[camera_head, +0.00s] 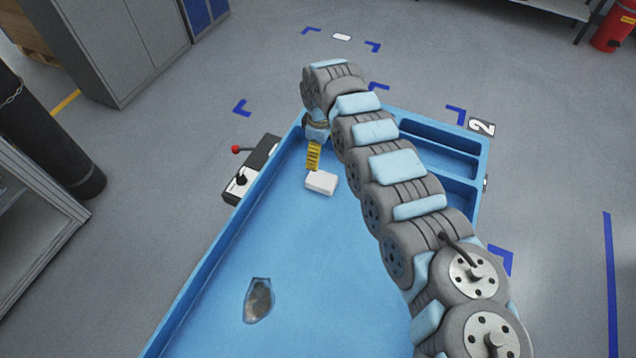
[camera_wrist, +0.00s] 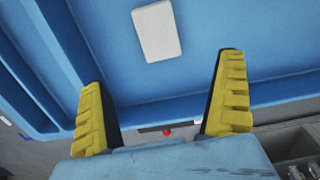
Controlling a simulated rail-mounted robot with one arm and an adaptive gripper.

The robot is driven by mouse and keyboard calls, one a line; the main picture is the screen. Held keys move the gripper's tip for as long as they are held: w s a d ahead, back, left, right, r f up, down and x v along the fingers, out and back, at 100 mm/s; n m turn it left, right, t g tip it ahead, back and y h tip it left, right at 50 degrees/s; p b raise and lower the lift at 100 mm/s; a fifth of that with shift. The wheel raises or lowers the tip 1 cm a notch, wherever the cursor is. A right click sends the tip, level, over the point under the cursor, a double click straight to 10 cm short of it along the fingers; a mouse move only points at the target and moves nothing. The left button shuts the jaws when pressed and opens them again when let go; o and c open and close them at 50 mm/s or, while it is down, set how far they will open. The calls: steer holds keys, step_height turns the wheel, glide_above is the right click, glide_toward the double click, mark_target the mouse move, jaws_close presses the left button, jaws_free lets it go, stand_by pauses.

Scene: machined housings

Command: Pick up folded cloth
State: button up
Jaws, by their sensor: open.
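The folded cloth (camera_head: 321,183) is a small white rectangular block lying flat on the blue tray's floor near its far end. In the wrist view the cloth (camera_wrist: 157,31) shows at the top, beyond the fingertips. My gripper (camera_head: 313,163) has yellow ribbed fingers and is close beside the cloth, just to its upper left in the head view. In the wrist view my gripper (camera_wrist: 163,68) is open, its two fingers wide apart with nothing between them. Part of the gripper is hidden by my arm in the head view.
The blue tray (camera_head: 210,262) has raised walls and narrow compartments (camera_head: 440,138) at the far right. A dark oval patch or object (camera_head: 258,300) is on its floor, lower left. A control box with a red knob (camera_head: 250,170) adjoins the left wall. The tray's middle floor is clear.

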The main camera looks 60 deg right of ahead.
steer(key=b, duration=0.2)
glide_above(321, 179)
steer(key=f, duration=0.9)
steer(key=shift+w+f, duration=0.1)
steer(key=shift+w, duration=0.1)
steer(key=shift+s+d+f+b, duration=0.15)
steer(key=shift+f+b, duration=0.45)
steer(key=shift+f, duration=0.8)
steer(key=shift+s+a+f+b, duration=0.1)
steer(key=shift+f+b, duration=0.45)
steer(key=shift+f, duration=0.8)
steer(key=shift+d, duration=0.1)
steer(key=c, duration=1.2)
